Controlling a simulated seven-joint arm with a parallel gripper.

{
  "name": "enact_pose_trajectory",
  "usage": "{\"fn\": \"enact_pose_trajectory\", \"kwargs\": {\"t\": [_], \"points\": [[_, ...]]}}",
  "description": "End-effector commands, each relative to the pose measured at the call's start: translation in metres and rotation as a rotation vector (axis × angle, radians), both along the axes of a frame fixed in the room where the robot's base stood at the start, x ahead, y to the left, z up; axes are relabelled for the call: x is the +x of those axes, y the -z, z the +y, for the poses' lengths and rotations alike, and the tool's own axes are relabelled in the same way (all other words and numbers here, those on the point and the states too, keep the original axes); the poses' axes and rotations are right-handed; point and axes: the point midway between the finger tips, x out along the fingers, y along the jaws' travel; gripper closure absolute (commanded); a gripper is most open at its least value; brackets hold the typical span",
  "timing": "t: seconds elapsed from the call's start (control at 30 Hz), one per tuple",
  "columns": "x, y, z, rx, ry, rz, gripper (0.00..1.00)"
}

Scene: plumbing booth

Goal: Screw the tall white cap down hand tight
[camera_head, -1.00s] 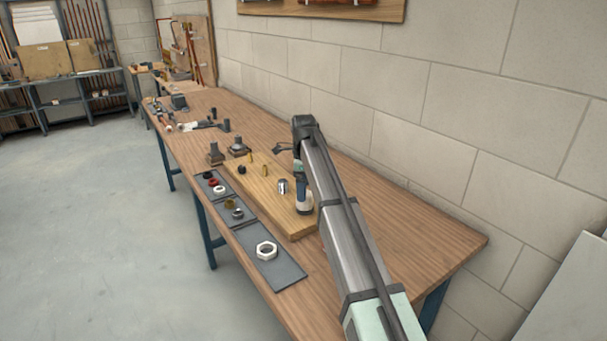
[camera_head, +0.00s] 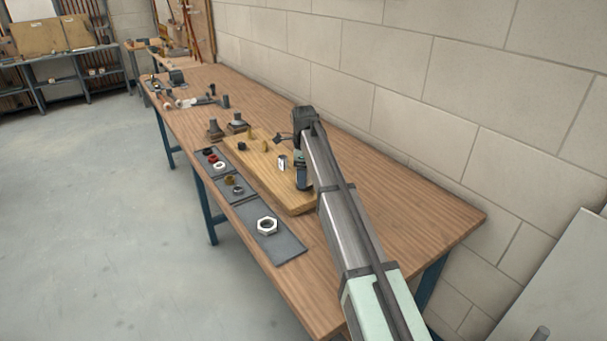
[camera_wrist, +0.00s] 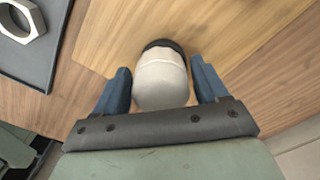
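The tall white cap (camera_wrist: 160,85) stands between the two blue fingers of my gripper (camera_wrist: 161,72) in the wrist view. A dark ring (camera_wrist: 162,45) shows at its far edge. One finger is close along each side of the cap, and the view does not show whether they press on it. In the head view my gripper (camera_head: 303,178) is down at the near right part of the wooden board (camera_head: 270,172), and it hides the cap there.
Dark mats (camera_head: 268,235) along the bench's front edge hold a large white hex nut (camera_head: 267,226) and several small rings. A small metallic cylinder (camera_head: 282,162) stands on the board left of my gripper. Dark fittings (camera_head: 236,124) stand behind. The bench's right end is clear.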

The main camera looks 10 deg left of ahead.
Motion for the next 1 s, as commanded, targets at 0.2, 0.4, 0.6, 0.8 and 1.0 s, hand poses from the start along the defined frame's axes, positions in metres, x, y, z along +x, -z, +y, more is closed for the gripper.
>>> {"fn": "enact_pose_trajectory", "kwargs": {"t": [0.2,0.4,0.6,0.8,1.0], "points": [[0.0000,-0.0001,0.0000,0.000,0.000,0.000,0.49],[0.0000,0.0000,0.0000,0.000,0.000,0.000,0.68],[0.0003,0.0002,-0.0001,0.000,0.074,0.000,0.68],[0.0011,0.0009,-0.0001,0.000,0.274,0.000,0.68],[0.0015,0.0012,-0.0002,0.000,0.394,0.000,0.68]]}}
